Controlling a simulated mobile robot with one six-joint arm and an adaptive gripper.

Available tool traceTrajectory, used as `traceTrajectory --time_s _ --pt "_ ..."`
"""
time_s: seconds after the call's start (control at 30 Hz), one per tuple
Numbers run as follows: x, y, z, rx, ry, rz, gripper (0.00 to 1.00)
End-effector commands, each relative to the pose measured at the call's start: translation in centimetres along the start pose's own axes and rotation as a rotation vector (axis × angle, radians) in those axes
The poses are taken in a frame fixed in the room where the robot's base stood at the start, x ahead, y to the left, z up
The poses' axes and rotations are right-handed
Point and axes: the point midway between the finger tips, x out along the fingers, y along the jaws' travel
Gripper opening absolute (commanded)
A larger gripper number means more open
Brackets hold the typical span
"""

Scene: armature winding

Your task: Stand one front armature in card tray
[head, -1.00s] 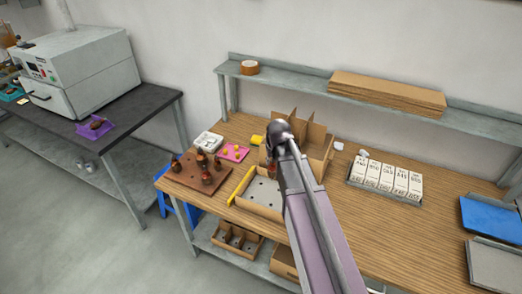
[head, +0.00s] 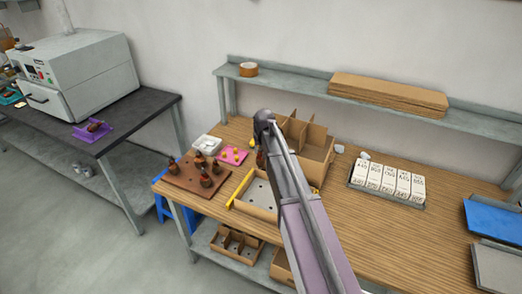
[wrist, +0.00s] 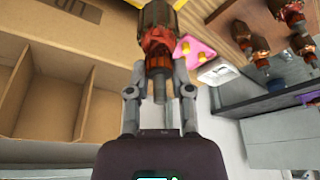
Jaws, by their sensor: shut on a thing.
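My gripper (wrist: 160,82) is shut on an armature (wrist: 157,38), with a dark core, copper windings and a steel shaft; it hangs clear of the bench. In the head view my arm hides most of it. Several other armatures (head: 205,181) stand on a brown board (head: 183,182) at the bench's left; some also show in the wrist view (wrist: 291,14). A shallow cardboard tray with holes (head: 262,192) lies right of the board, partly behind my arm. A divided cardboard box (head: 318,142) stands behind it, and its compartments fill the left of the wrist view (wrist: 48,92).
A pink mat (head: 233,156) with small yellow pieces and a white dish (head: 207,144) lie at the back left. A tray of white boxes (head: 388,184) sits to the right. A shelf (head: 300,80) runs above the bench.

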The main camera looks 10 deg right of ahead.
Motion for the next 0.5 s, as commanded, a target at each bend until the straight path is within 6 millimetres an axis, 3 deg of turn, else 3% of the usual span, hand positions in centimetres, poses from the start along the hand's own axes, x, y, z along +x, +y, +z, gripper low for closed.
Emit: traceTrajectory --time_s 0.5 --pt "2.4 -0.1 0.7 -0.001 0.000 0.000 0.00"
